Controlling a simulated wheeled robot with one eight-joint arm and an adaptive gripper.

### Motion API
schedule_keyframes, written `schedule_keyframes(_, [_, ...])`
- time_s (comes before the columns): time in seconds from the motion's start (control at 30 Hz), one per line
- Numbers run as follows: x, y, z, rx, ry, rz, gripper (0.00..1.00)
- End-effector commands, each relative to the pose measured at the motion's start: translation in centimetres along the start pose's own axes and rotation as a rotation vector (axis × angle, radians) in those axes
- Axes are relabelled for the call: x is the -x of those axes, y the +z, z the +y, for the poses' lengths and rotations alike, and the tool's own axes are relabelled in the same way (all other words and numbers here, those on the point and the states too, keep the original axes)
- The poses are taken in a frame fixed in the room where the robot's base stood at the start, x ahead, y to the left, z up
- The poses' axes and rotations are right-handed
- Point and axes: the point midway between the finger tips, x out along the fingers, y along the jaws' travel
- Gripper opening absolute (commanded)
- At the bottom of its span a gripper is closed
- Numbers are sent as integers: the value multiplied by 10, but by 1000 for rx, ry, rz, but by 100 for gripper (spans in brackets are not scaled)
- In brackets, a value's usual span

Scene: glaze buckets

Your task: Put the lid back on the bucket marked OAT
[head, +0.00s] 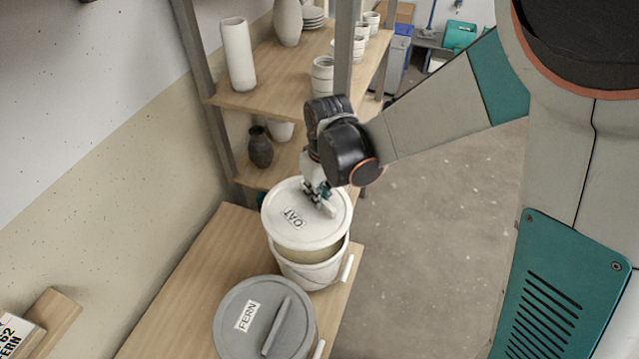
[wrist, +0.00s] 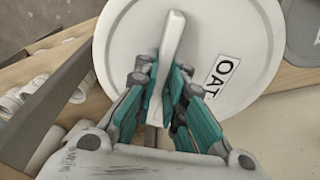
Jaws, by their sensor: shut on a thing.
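The white lid marked OAT (head: 290,222) is tilted over a white bucket (head: 307,270) at the far end of the wooden bench. A gap shows between the lid's near edge and the bucket rim, with a tan inside wall visible; I cannot tell whether the far edge touches. My gripper (head: 322,196) is shut on the lid's bar handle. In the wrist view, the teal fingers (wrist: 172,95) pinch the white handle (wrist: 172,40) from both sides, and the lid (wrist: 215,35) with its OAT label fills the upper middle. The far side of the bucket's rim is hidden under the lid.
A grey-lidded bucket marked FERN (head: 262,325) stands nearer on the same bench (head: 185,290). A shelf unit (head: 270,85) with vases and cups stands behind. A board with a label (head: 40,325) is at lower left. Open floor (head: 440,215) lies right.

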Motion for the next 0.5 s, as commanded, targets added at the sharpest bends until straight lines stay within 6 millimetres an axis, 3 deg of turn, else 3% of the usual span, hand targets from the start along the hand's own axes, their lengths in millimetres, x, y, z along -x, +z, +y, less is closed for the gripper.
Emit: schedule_keyframes(0.5, [-41, 5, 1, -3, 1, 0, 0])
